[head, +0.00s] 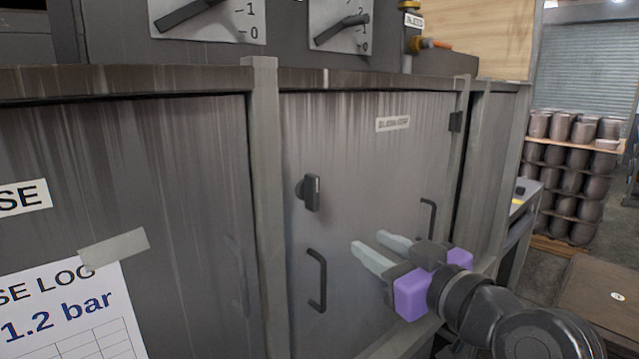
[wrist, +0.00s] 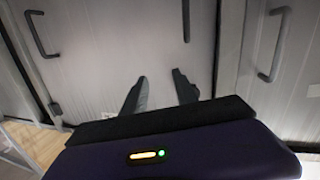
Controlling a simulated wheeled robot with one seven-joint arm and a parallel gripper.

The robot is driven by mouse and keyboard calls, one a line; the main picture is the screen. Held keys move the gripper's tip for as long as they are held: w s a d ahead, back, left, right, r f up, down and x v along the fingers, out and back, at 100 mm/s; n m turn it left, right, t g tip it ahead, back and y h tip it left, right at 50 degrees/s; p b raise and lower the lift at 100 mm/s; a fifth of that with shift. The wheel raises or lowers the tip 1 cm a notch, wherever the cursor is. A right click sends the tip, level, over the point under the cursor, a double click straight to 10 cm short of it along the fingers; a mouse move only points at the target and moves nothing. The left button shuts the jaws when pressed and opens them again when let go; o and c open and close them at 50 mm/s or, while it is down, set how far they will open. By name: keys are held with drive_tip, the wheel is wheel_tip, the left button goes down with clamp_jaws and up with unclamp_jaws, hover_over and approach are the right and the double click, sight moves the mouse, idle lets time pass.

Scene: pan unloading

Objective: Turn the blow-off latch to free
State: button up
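The blow-off latch (head: 312,192) is a small dark turn-handle on a round base, on the grey metal door (head: 365,165). Its grip stands roughly upright. My gripper (head: 371,243) is in front of the door, below and to the right of the latch and apart from it. Its two pale fingers are spread with nothing between them. In the wrist view the fingers (wrist: 161,84) are also apart and empty against the door. I cannot make out the latch in the wrist view.
A dark bar handle (head: 317,280) is below the latch, and another handle (head: 430,220) is right of my gripper. A small label (head: 393,123) is high on the door. Gauge plates (head: 338,25) are above. Stacked pots (head: 575,175) stand at the far right.

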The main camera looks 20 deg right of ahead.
sight(317, 184)
drive_tip(key=a+r+n+y, duration=0.1)
drive_tip(key=a+r+y, duration=0.3)
drive_tip(key=r, duration=0.5)
drive_tip(key=x, duration=0.2)
drive_tip(key=p+x, duration=0.1)
drive_tip(key=x, duration=0.1)
drive_tip(key=p+x, duration=0.1)
drive_tip(key=x, duration=0.1)
drive_tip(key=shift+a+r, duration=0.1)
drive_tip(key=shift+a, duration=0.25)
drive_tip(key=shift+w+a, duration=0.15)
drive_tip(key=shift+w, duration=0.45)
clamp_jaws()
